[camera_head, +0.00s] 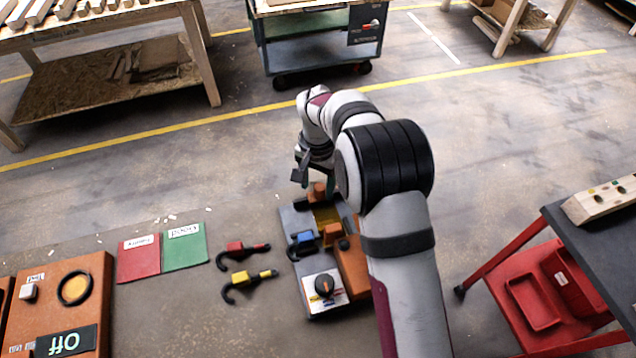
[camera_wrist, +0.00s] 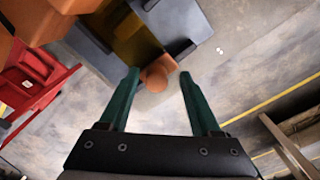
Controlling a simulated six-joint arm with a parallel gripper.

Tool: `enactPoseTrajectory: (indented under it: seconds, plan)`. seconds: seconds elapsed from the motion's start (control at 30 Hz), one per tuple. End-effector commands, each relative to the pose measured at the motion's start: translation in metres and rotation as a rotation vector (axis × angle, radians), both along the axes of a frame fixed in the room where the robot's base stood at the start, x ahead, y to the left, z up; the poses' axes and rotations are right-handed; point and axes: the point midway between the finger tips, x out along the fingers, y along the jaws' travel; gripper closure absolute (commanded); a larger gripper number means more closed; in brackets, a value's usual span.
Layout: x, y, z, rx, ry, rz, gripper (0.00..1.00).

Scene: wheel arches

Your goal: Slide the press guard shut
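The press stands on a grey base plate (camera_head: 290,222) on the floor, partly hidden by my arm. Its guard looks like a yellow, see-through panel (camera_head: 327,217), also in the wrist view (camera_wrist: 128,38). An orange knob (camera_wrist: 157,77) sticks out at the guard's end; it also shows in the head view (camera_head: 319,189). My gripper (camera_wrist: 159,74) is open, with its green fingers on either side of the knob and a gap on both sides. In the head view my gripper (camera_head: 314,178) is over the far end of the press.
A red cart (camera_head: 540,290) stands right. The floor beyond the press is clear.

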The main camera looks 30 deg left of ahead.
Motion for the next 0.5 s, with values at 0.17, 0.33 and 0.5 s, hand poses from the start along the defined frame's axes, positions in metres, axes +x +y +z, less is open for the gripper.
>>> enactPoseTrajectory:
  seconds: [0.17,0.33,0.5]
  plan:
    - [0.001,0.0,0.003,0.0,-0.001,0.0,0.36]
    - [0.001,0.0,0.035,0.002,-0.004,0.0,0.36]
    - [0.001,0.0,0.091,0.004,-0.006,0.0,0.36]
